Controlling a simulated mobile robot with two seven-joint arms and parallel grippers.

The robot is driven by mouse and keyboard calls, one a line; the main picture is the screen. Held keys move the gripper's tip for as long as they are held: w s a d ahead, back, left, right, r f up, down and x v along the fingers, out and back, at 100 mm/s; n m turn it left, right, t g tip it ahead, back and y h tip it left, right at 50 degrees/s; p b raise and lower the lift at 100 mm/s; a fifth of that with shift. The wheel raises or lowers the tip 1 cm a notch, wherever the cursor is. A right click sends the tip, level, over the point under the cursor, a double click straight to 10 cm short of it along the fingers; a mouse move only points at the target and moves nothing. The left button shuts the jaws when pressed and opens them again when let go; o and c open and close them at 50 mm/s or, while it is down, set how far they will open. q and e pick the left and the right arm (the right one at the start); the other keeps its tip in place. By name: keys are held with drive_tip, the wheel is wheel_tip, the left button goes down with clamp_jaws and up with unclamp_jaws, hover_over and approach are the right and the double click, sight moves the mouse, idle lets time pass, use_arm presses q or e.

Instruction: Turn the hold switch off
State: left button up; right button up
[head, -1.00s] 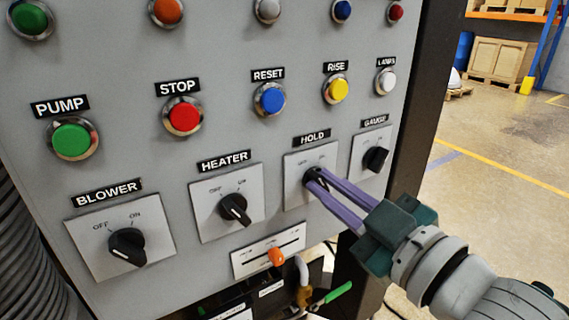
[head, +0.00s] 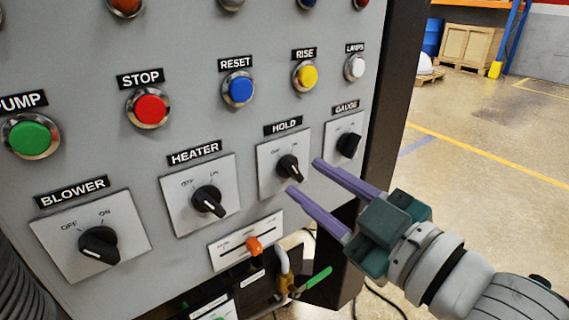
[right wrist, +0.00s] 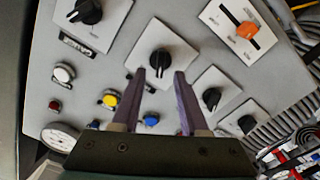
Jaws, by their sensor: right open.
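The hold switch (head: 289,167) is a black rotary knob on a pale square plate below the HOLD label, with OFF and ON marked above it. Its grip slants from upper left to lower right; I cannot tell surely which mark it is set to. My right gripper (head: 304,177) is open and empty, its purple fingers pointing at the panel, just in front and to the lower right of the knob. In the right wrist view, the hold knob (right wrist: 160,61) shows beyond and between the open fingertips (right wrist: 160,74). My left gripper is not in view.
The gauge switch (head: 348,145) is close on the right; the heater switch (head: 208,201) and blower switch (head: 99,245) are on the left. An orange-knobbed slider (head: 254,246) sits below. Push buttons line the panel above. Open floor lies to the right.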

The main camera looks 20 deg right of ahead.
drive_tip(key=v, duration=0.7)
drive_tip(key=shift+s, duration=0.2)
drive_tip(key=shift+d, duration=0.1)
